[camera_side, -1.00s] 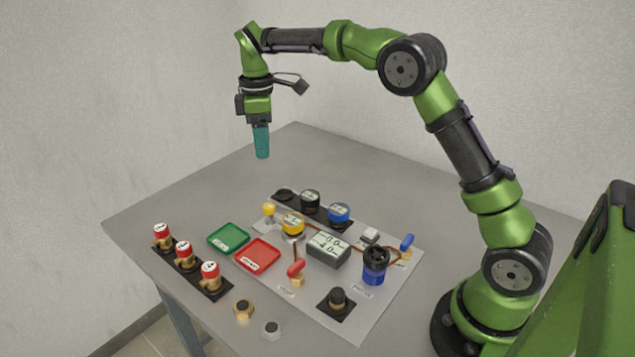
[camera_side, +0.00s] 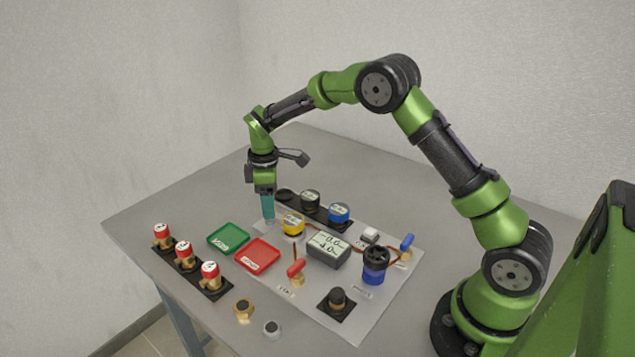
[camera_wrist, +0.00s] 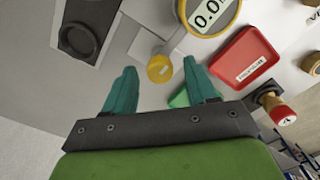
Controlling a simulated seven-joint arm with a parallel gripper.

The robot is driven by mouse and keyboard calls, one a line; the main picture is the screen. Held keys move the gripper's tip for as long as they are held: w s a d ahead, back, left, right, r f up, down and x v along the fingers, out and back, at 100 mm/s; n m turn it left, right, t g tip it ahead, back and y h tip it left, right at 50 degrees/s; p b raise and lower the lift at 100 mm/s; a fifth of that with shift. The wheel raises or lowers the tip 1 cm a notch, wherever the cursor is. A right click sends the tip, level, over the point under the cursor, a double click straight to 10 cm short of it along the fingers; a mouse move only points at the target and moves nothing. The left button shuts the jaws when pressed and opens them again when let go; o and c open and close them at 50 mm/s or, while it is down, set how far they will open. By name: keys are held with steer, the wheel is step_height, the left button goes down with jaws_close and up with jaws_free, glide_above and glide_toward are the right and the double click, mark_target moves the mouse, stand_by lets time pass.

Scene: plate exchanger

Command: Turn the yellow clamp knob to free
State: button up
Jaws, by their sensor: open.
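The yellow clamp knob (camera_wrist: 160,68) shows in the wrist view as a small round yellow cap with a pale mark on top. It lies ahead of and between the two teal fingers of my gripper (camera_wrist: 160,80). The fingers are spread apart, with a gap on each side of the knob, and I see no contact. In the side view my gripper (camera_side: 267,217) points down at the far left corner of the light panel, and its fingers hide the knob there.
A yellow gauge (camera_side: 293,224) stands just right of my gripper. A black rack (camera_side: 326,214) with black and blue gauges lies behind it. Green (camera_side: 228,238) and red (camera_side: 257,255) trays lie in front. Red-capped valves (camera_side: 184,252) stand at left. The table's far left is clear.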

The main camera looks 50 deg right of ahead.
steer(key=shift+f, duration=0.2)
steer(key=shift+c, duration=0.2)
steer(key=c, duration=1)
